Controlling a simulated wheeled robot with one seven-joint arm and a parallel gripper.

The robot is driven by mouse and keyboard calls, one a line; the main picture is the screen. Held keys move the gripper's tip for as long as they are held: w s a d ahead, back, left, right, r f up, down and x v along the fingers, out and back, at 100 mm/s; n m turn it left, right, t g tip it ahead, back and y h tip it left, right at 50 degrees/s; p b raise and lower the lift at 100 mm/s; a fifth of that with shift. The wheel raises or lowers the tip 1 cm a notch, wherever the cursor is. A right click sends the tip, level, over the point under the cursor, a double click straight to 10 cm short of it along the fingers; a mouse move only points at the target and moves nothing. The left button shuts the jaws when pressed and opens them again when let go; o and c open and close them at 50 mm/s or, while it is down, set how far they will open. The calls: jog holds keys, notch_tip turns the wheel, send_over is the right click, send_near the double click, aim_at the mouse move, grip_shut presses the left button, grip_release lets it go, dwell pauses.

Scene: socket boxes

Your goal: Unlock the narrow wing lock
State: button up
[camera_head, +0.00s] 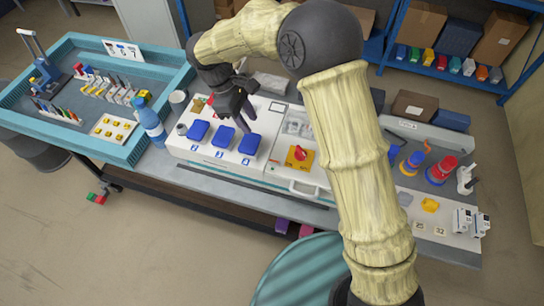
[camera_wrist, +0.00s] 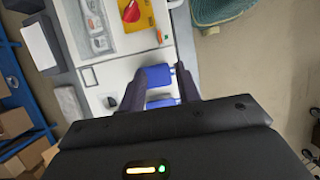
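No part in view can be told for sure as the narrow wing lock. The long white box (camera_head: 215,165) on the bench has three blue pads (camera_head: 223,137) in a row. To their right is a yellow plate (camera_head: 300,156) with a red knob, also at the top of the wrist view (camera_wrist: 131,12). My gripper (camera_head: 243,118) hangs above the blue pads. In the wrist view its two fingers (camera_wrist: 160,75) stand apart, with blue pads (camera_wrist: 158,78) seen below between them. Nothing shows held. My gripper hides part of the box's back.
A teal-rimmed tray (camera_head: 60,130) with tools stands at the left, with a blue bottle (camera_head: 150,122) beside it. A grey board (camera_head: 440,150) with red and blue parts lies at the right. Shelves (camera_head: 440,72) with boxes stand behind. Open air surrounds my gripper above the bench.

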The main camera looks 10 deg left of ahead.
aim_at(274, 161)
jog(key=p+x, duration=0.4)
jog(key=x, duration=1.3)
jog(key=shift+f+p, duration=0.25)
jog(key=shift+p, duration=0.05)
grip_shut()
